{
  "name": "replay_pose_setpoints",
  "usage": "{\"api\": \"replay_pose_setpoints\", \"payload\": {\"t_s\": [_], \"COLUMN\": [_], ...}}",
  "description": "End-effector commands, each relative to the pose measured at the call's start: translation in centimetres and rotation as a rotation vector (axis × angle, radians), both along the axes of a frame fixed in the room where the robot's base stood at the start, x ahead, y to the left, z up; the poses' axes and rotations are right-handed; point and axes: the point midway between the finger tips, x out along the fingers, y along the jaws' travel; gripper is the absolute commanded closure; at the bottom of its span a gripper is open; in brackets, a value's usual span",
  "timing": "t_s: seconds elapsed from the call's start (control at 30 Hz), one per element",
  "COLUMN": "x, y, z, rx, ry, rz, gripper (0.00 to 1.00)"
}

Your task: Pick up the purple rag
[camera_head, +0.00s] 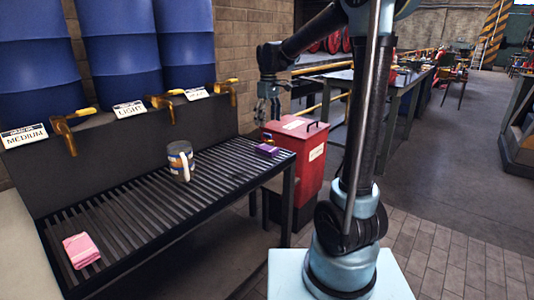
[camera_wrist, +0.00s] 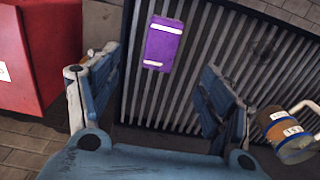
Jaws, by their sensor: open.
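The purple rag (camera_head: 267,150) lies folded on the slatted metal bench near its right end. In the wrist view the rag (camera_wrist: 163,44) is a purple rectangle with a pale stripe near each end. It shows ahead of and between my two fingers, a little left of the middle. My gripper (camera_head: 268,108) hangs above the bench's right end, apart from the rag. In the wrist view my gripper (camera_wrist: 145,95) is open and empty, its blue fingers spread wide.
A mug (camera_head: 180,161) stands mid-bench, and a pink rag (camera_head: 82,250) lies at the near left of the slatted bench (camera_head: 130,222). A red bin (camera_head: 297,165) stands beside the bench's right end. Brass taps (camera_head: 161,101) jut out below blue barrels (camera_head: 120,45).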

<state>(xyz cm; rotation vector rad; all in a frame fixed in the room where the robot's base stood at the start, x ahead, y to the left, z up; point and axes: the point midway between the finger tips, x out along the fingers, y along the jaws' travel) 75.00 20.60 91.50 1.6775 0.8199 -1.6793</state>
Motion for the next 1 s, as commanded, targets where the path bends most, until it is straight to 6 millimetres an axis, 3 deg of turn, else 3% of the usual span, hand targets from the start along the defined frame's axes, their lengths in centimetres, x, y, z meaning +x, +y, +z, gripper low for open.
{"api": "replay_pose_setpoints", "payload": {"t_s": [0.3, 0.67, 1.0], "x": [0.0, 0.0, 0.1], "y": [0.0, 0.1, 0.6], "z": [-5.2, -7.6, -11.7], "rx": [0.0, 0.0, 0.0], "ry": [0.0, 0.0, 0.0], "rz": [-0.001, -0.001, -0.001], "gripper": [0.27, 0.27, 0.27]}}
